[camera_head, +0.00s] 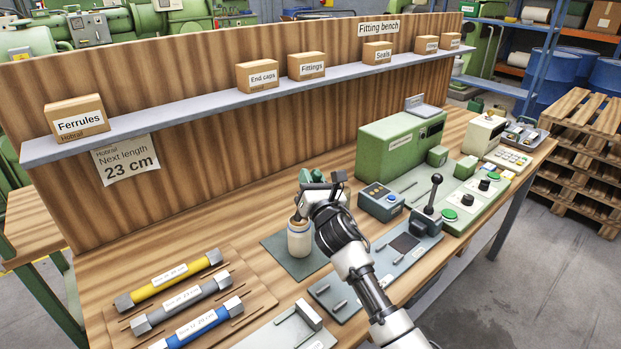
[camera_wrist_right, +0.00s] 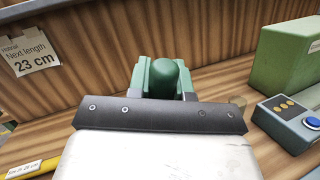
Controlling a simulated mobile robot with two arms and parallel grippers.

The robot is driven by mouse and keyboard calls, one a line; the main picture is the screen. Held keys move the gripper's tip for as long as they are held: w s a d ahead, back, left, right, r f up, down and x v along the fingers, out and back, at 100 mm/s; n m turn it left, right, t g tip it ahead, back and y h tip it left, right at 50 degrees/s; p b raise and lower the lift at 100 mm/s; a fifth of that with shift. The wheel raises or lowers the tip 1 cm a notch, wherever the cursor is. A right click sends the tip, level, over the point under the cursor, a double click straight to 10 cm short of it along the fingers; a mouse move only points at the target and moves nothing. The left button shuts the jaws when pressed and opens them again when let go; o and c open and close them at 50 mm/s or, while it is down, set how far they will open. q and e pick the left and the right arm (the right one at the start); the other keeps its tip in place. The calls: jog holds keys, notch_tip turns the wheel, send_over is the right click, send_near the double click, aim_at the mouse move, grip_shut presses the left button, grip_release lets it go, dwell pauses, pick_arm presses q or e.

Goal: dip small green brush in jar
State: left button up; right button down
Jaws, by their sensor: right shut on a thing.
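The jar (camera_head: 299,241) is small and pale, with a brownish rim, and stands upright on a dark green mat (camera_head: 277,247) on the bench. My right gripper (camera_head: 311,178) is right above the jar and shut on the small green brush. The brush's rounded green end (camera_wrist_right: 170,78) shows between the gripper's green fingers in the right wrist view. The wrist view does not show the jar. My left gripper is not in view.
A wooden board with yellow, grey and blue tubes (camera_head: 187,302) lies left of the jar. A blue-grey button box (camera_head: 381,201) and a lever fixture (camera_head: 408,245) stand to the right. A green machine (camera_head: 395,147) is behind them. A shelf (camera_head: 219,98) with boxes runs along the back panel.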

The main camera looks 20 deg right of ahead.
dwell(0.7)
jog(key=shift+f+b, duration=0.65)
jog(key=shift+f, duration=0.1)
dwell(1.2)
notch_tip(320, 180, up, 7)
jog(key=p, duration=0.6)
jog(key=shift+r, duration=0.15)
jog(key=shift+s, duration=0.1)
dwell(0.6)
